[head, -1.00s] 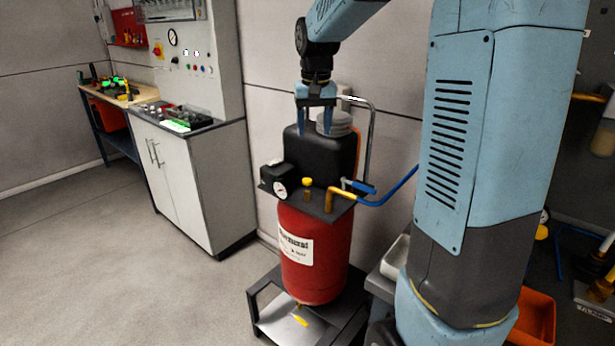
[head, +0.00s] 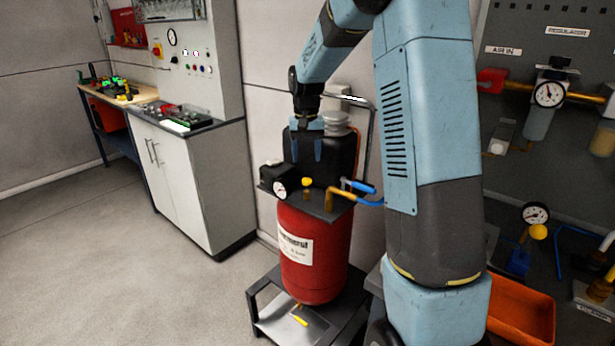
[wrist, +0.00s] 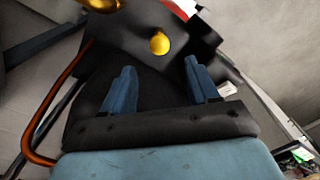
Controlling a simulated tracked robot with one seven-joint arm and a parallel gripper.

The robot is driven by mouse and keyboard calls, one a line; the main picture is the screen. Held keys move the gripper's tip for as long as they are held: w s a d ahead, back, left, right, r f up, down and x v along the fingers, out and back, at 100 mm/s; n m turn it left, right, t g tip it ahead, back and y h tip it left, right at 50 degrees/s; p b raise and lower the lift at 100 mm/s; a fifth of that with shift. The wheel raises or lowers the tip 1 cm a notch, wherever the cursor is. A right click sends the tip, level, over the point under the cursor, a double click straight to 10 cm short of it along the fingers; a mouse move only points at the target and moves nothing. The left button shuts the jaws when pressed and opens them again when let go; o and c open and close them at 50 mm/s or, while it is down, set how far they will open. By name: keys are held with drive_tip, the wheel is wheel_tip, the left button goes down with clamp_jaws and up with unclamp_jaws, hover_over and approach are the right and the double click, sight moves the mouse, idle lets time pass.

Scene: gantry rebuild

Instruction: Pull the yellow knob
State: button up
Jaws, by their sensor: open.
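The yellow knob (head: 307,182) stands upright on the dark top plate of the red compressor tank (head: 313,258), beside a pressure gauge (head: 280,189). My gripper (head: 304,150) is above and behind the knob in the head view, in front of the black motor housing (head: 342,155). Its two blue fingers are apart with nothing between them. In the wrist view the yellow knob (wrist: 160,43) shows round, beyond the fingertips and between the lines of the two fingers of my gripper (wrist: 160,72). The knob is not touched.
A brass pipe with a blue-handled valve (head: 358,186) is right of the knob. A curved metal handle (head: 369,125) rises behind the housing. A white cabinet (head: 190,180) stands left; open floor lies in front. A gauge panel (head: 550,150) is at the right.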

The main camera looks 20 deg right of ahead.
sight(307, 185)
wheel_tip(307, 185, down, 8)
idle(0.4)
clamp_jaws()
idle(0.5)
